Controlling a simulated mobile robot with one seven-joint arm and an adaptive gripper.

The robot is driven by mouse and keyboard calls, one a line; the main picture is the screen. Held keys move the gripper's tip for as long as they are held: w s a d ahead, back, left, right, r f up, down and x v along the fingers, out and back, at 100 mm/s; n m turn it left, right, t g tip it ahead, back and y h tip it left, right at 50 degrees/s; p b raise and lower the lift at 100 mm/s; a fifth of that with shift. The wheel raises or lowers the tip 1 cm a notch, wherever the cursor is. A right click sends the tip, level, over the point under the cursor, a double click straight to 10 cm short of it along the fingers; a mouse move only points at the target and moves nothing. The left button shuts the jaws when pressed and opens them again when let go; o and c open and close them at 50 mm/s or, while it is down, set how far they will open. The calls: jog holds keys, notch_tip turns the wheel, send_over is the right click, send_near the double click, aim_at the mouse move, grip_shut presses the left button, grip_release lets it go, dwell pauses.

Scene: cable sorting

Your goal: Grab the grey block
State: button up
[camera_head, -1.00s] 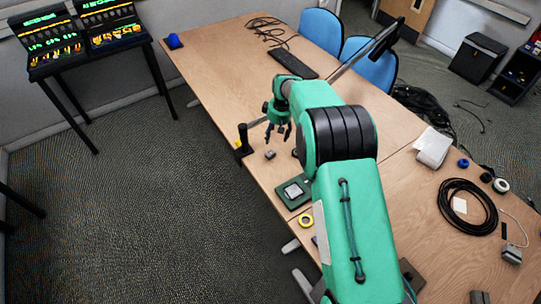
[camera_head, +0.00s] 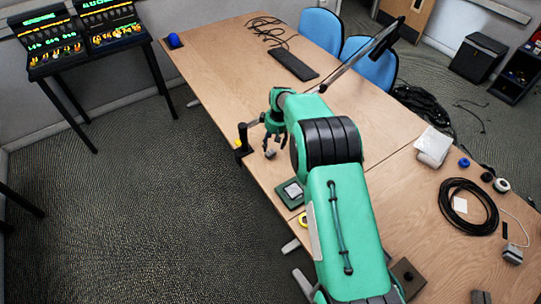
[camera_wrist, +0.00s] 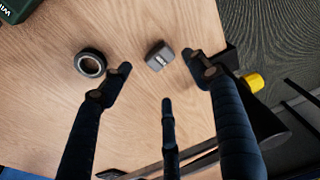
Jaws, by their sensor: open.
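The grey block (camera_wrist: 159,55) is a small box with a dark printed mark, lying on the wooden table in the wrist view. In the head view the grey block (camera_head: 270,155) sits near the table's left edge, just below my gripper (camera_head: 273,139). In the wrist view my gripper (camera_wrist: 160,75) is open, its dark fingers spread apart. The block lies between and beyond the fingertips, nearer the right one. I see no contact with it.
A dark ring (camera_wrist: 90,63) lies left of the block. A black upright holder (camera_head: 243,140) stands at the table edge, with a yellow part (camera_wrist: 254,82) beside it.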

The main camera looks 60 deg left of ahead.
aim_at(271, 153)
jog(key=shift+a+f, duration=0.2)
jog(key=shift+f, duration=1.1)
jog(key=shift+s+a+f+b, duration=0.1)
jog(key=shift+a+f+b, duration=0.15)
jog(key=shift+f, duration=1.05)
jog(key=shift+s+a+f+b, duration=0.1)
jog(key=shift+f+b, duration=0.1)
jog(key=shift+f, duration=1.1)
jog(key=c, duration=1.4)
